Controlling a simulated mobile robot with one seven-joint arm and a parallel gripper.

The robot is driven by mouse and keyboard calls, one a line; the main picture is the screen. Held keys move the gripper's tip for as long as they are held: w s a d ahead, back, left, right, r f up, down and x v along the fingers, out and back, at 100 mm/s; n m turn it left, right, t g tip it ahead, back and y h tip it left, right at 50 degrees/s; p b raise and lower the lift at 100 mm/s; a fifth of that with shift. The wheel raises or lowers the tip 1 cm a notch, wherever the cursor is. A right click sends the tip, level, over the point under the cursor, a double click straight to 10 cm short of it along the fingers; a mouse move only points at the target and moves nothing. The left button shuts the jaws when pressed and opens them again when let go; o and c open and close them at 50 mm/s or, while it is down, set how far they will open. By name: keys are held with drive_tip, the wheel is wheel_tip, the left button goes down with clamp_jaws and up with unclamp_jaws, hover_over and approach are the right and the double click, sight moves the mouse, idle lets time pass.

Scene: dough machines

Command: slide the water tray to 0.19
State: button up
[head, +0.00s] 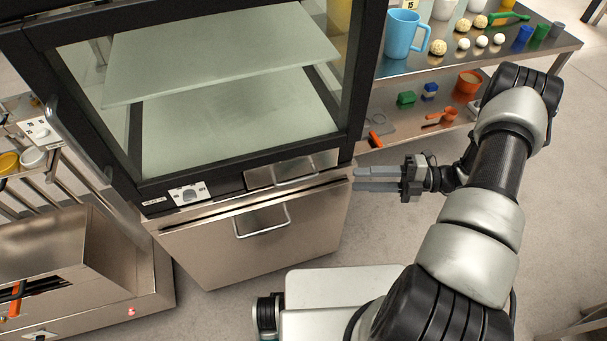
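The cabinet with glass walls (150,189) stands left of centre. Under its glass part is a narrow steel drawer front (256,179) with a bar handle (297,171), which looks like the water tray. Below it is a larger steel front (215,247) with its own handle (263,222). The narrow front looks close to flush; how far it is out is hard to tell. My gripper (356,179) is right of the cabinet's front corner, its fingers pointing left, parted and empty. It is apart from both handles.
A steel shelf table (553,41) at the upper right holds a blue mug (403,33), dough balls and cups, with small items below. A steel machine (70,255) stands at the lower left. Clear floor (385,235) lies before the cabinet.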

sight(306, 180)
drive_tip(key=a, duration=0.5)
drive_tip(key=w+a+f, duration=0.1)
drive_tip(key=a, duration=0.5)
drive_tip(key=a+b, duration=0.1)
drive_tip(key=a, duration=0.5)
drive_tip(key=shift+w+a+f, duration=0.15)
drive_tip(key=shift+w+f, duration=0.05)
drive_tip(key=shift+w, duration=0.15)
clamp_jaws()
